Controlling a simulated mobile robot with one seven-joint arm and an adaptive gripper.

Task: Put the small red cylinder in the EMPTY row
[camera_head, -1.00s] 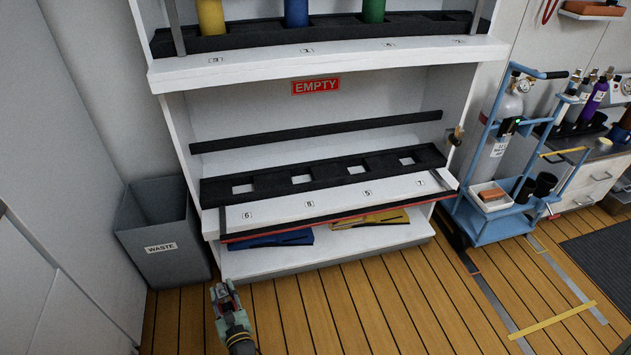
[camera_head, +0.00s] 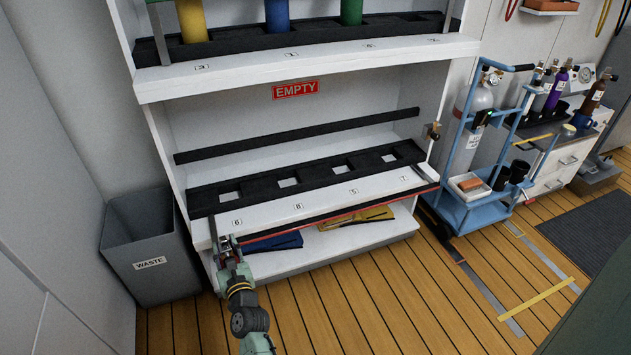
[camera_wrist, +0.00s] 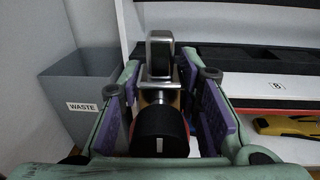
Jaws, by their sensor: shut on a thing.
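My gripper (camera_head: 226,246) is at the left front edge of the EMPTY row, near the number 6 label. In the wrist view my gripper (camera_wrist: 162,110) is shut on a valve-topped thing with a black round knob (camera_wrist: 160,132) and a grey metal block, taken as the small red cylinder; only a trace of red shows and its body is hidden. The EMPTY row (camera_head: 300,205) has a black rack (camera_head: 262,187) with several square openings, all unoccupied. Labels 6, 8, 5 and 7 run along its front. The red EMPTY sign (camera_head: 295,90) hangs above.
A black bar with a red edge (camera_head: 330,216) runs along the row's front. The upper shelf (camera_head: 300,66) holds yellow, blue and green cylinders. A grey waste bin (camera_head: 150,250) stands left, a blue cart (camera_head: 487,205) right. Folded blue and yellow items lie on the bottom shelf.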

